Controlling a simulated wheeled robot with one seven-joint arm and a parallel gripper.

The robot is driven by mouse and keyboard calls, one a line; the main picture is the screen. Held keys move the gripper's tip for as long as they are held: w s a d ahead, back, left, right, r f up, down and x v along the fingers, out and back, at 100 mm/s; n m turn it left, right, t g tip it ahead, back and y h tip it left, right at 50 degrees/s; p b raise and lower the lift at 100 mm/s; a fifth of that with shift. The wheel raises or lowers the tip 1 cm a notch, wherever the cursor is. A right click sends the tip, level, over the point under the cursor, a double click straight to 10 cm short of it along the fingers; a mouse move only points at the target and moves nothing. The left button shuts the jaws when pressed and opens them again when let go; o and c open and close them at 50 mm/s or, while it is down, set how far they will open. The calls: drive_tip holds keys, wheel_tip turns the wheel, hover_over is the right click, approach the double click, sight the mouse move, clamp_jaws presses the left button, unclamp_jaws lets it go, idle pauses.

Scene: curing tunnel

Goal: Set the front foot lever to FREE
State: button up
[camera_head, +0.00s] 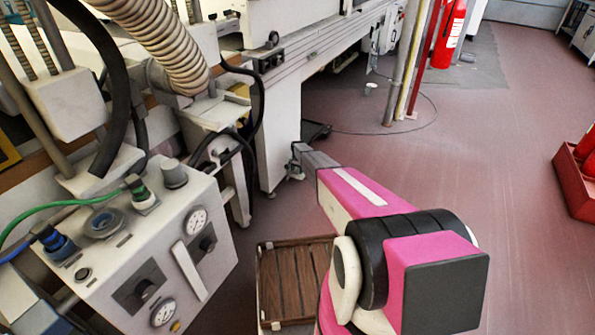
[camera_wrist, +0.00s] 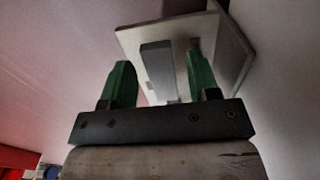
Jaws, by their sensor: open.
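In the wrist view my gripper (camera_wrist: 158,66) is open, with one green finger on each side of a grey rectangular bar. The bar, which looks like the front foot lever (camera_wrist: 157,68), stands out from a pale plate (camera_wrist: 215,30). The right finger is close to the bar and the left finger has a wider gap. I cannot tell whether either finger touches it. No FREE marking can be read. In the head view my pink and grey arm reaches down beside the machine's front leg (camera_head: 270,140); its small end there is hard to make out.
A control box with gauges (camera_head: 150,260) and a ribbed hose (camera_head: 165,45) stand at the left. A brown slatted pallet (camera_head: 290,285) lies below my arm. A red extinguisher (camera_head: 448,35) and posts stand at the back. A red crate (camera_head: 575,185) is at the right; the floor between is clear.

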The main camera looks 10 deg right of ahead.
sight(303, 176)
drive_tip(key=c, duration=0.9)
drive_tip(key=n, duration=0.1)
drive_tip(key=d+n, duration=0.1)
drive_tip(key=n, duration=0.2)
drive_tip(key=shift+s+d+n, duration=0.35)
drive_tip(key=shift+n, duration=0.05)
drive_tip(key=n, duration=0.1)
drive_tip(key=d+n, duration=0.1)
drive_tip(key=n, duration=0.2)
drive_tip(key=shift+d, duration=0.35)
drive_tip(key=n, duration=0.1)
drive_tip(key=d+n, duration=0.1)
drive_tip(key=n, duration=0.3)
drive_tip(key=shift+w+d, duration=0.25)
drive_tip(key=shift+w, duration=0.1)
drive_tip(key=shift+w+d+n, duration=0.25)
drive_tip(key=shift+d+n, duration=0.05)
drive_tip(key=shift+n, duration=0.75)
drive_tip(key=shift+w+d+n, duration=0.25)
drive_tip(key=shift+d+n, duration=0.05)
drive_tip(key=shift+n, duration=0.75)
